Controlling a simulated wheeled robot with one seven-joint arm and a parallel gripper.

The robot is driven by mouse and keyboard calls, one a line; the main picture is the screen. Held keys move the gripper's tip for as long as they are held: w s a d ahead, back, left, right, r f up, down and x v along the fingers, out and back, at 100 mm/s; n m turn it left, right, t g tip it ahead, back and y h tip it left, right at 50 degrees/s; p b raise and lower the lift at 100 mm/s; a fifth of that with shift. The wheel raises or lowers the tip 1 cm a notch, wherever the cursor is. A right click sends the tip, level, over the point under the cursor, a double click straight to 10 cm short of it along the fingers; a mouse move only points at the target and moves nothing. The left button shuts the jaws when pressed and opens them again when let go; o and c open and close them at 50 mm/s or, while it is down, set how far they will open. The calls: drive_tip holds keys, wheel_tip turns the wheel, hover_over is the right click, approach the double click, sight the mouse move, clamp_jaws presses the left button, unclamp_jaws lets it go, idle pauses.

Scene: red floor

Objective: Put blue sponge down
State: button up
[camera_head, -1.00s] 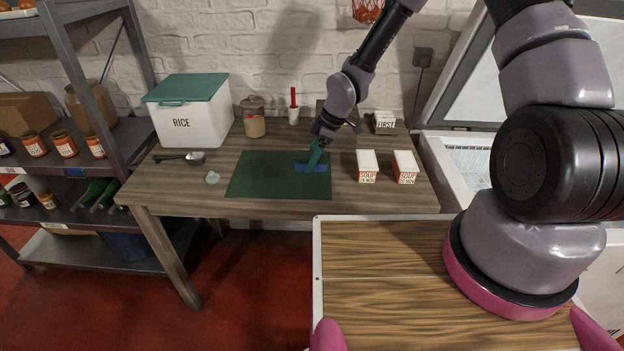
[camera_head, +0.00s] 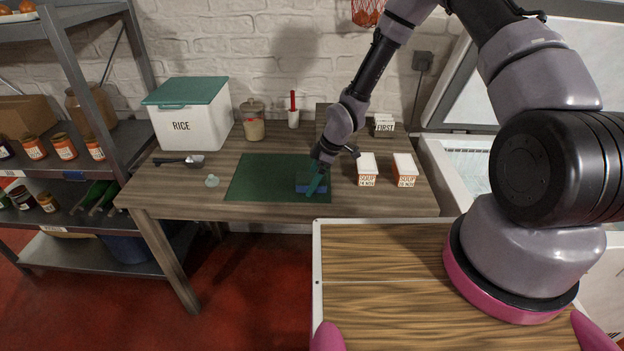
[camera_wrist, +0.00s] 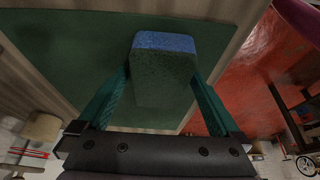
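The blue sponge (camera_head: 304,187) is at the right part of the dark green mat (camera_head: 262,178) on the wooden table. In the wrist view the sponge (camera_wrist: 165,42) shows a blue face and a dark green face, and lies between my two green fingers. My gripper (camera_head: 314,188) points down at the mat, and its fingers (camera_wrist: 160,75) appear to press on both sides of the sponge. The sponge is low over the mat; I cannot tell whether it touches it.
Two soup cartons (camera_head: 367,170) (camera_head: 405,170) stand right of the mat. A rice box (camera_head: 190,120), a jar (camera_head: 253,122) and a red-handled tool in a white holder (camera_head: 293,112) stand behind. A scoop (camera_head: 190,160) and a small pale item (camera_head: 212,181) lie to the left.

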drive_tip(key=shift+r, duration=0.15)
drive_tip(key=v, duration=1.2)
drive_tip(key=s+d+r+m+t+h, duration=0.15)
drive_tip(key=d+r+m, duration=0.45)
drive_tip(key=r, duration=0.6)
drive_tip(key=s+d+r+m+t+h, duration=0.1)
drive_tip(key=d+r+m+t+h, duration=0.2)
drive_tip(key=d+r, duration=0.7)
drive_tip(key=s+d+r+m+t+y, duration=0.2)
drive_tip(key=s+d+r+m, duration=0.2)
drive_tip(key=s+r+m, duration=0.8)
drive_tip(key=s+r, duration=0.5)
drive_tip(key=r, duration=0.1)
drive_tip(key=shift+m, duration=0.4)
drive_tip(key=shift+f, duration=0.1)
